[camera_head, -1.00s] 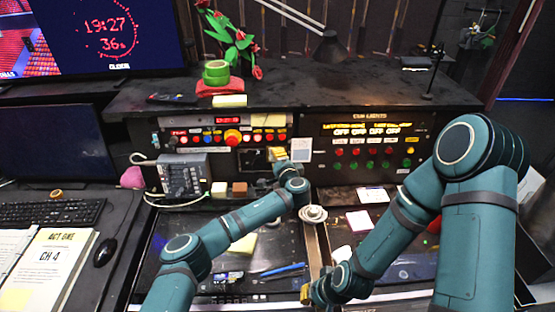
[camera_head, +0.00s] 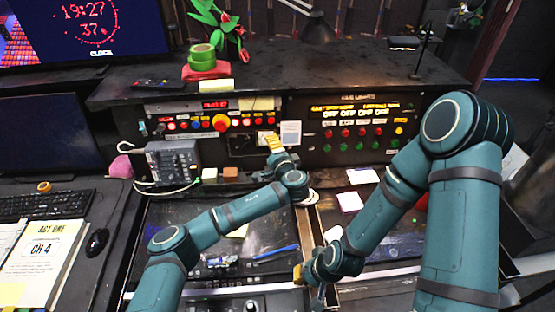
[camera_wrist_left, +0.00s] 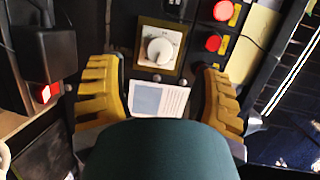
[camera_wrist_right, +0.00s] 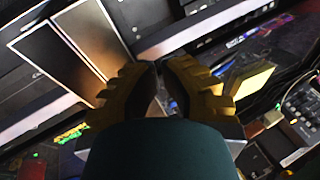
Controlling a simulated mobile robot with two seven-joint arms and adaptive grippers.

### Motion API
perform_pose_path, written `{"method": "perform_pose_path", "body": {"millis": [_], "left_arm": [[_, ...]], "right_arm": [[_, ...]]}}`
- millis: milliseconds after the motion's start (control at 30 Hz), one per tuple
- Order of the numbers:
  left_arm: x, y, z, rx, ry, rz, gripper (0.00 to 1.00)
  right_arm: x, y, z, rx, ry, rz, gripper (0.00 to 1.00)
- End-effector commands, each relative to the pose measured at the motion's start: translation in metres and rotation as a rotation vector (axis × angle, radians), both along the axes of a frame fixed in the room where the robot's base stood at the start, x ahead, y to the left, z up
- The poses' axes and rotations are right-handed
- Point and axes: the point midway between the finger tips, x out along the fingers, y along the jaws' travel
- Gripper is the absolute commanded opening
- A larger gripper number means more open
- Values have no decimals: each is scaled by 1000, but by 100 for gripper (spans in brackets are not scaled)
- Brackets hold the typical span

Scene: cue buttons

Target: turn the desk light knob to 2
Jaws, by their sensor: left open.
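A round pale knob (camera_wrist_left: 160,50) sits on a small framed plate (camera_wrist_left: 146,36) in the left wrist view. I cannot read its markings or tell which number it points to. My left gripper (camera_wrist_left: 153,82) is open, its yellow fingers spread to either side below the knob, apart from it. In the head view the left gripper (camera_head: 274,144) is close to the console front, and it and the arm hide much of the knob's area. My right gripper (camera_wrist_right: 158,64) has its fingertips together with nothing seen between them; it hangs low over the desk in the head view (camera_head: 298,274).
Red buttons (camera_wrist_left: 214,42) stand right of the knob in the left wrist view. A white card (camera_wrist_left: 160,99) is near the fingers. The cue lights panel (camera_head: 357,125) is to the right.

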Motion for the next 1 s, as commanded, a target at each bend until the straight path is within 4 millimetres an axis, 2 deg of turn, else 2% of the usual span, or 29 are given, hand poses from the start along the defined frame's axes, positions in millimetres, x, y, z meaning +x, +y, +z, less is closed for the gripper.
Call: {"method": "perform_pose_path", "body": {"millis": [200,400,833,1000], "left_arm": [[-40,-10,6,-1,0,-1,65],[-60,-15,9,0,0,1,65],[-64,-16,11,5,-1,0,65],[-64,-15,19,158,-7,-52,65]], "right_arm": [[0,0,0,0,0,0,0],[0,0,0,0,0,0,0],[0,0,0,0,0,0,0],[0,0,0,0,0,0,0]]}}
